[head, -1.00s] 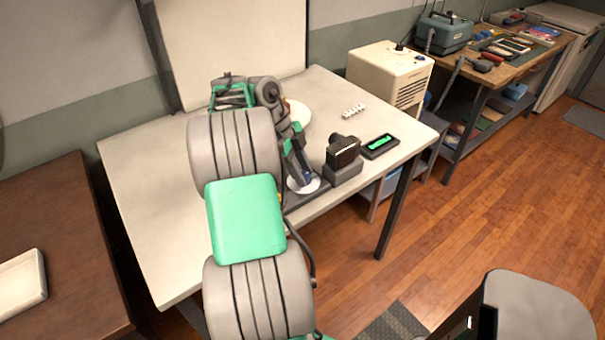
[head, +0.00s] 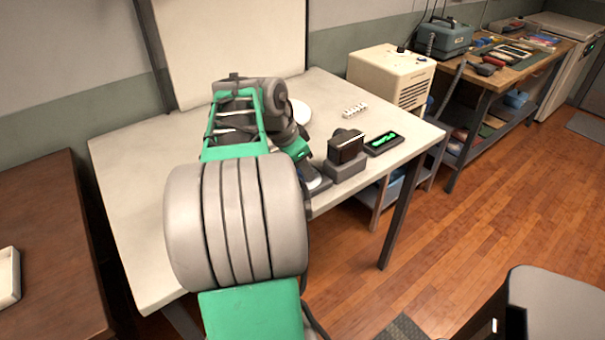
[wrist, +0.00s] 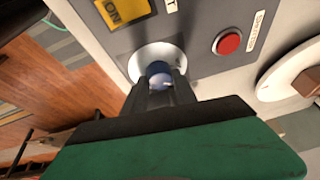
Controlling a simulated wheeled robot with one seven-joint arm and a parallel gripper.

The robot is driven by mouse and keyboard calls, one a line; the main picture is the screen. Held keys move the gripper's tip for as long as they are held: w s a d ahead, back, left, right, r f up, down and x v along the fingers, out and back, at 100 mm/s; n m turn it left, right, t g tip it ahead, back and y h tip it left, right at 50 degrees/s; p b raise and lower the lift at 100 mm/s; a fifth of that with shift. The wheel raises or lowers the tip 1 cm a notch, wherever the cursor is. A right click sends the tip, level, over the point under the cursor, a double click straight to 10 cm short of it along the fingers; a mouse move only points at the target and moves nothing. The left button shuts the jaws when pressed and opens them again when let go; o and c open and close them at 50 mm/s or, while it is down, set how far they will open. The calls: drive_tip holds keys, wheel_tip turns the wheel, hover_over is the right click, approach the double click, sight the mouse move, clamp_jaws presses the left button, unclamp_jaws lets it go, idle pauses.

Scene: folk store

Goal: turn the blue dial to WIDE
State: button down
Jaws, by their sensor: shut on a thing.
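In the wrist view the blue dial (wrist: 159,69) is a small rounded knob on a white disc (wrist: 144,62), set in a grey panel (wrist: 190,30). My gripper (wrist: 158,82) has its two dark fingers shut on the dial, one on each side. The fingers hide much of the dial, and I cannot see a pointer or the word WIDE. A white label by the disc shows only a letter T.
In the wrist view a yellow ON label (wrist: 124,10), a red button (wrist: 229,41) and a large white disc (wrist: 294,78) are close by. In the head view a black camera-like device (head: 346,146) and a green-lit display (head: 383,143) stand right of my gripper.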

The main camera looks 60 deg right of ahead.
drive_tip(key=n+b, duration=0.1)
drive_tip(key=n, duration=0.1)
drive_tip(key=n+t+b, duration=0.1)
drive_tip(key=shift+s+f+n, duration=0.15)
drive_tip(key=shift+s+n, duration=0.05)
drive_tip(key=shift+n, duration=0.2)
drive_tip(key=shift+n+t+b, duration=1)
drive_tip(key=shift+n+b, duration=0.1)
drive_tip(key=shift+n, duration=0.8)
drive_tip(key=c, duration=1)
unclamp_jaws()
drive_tip(key=v, duration=0.8)
drive_tip(key=shift+p, duration=0.45)
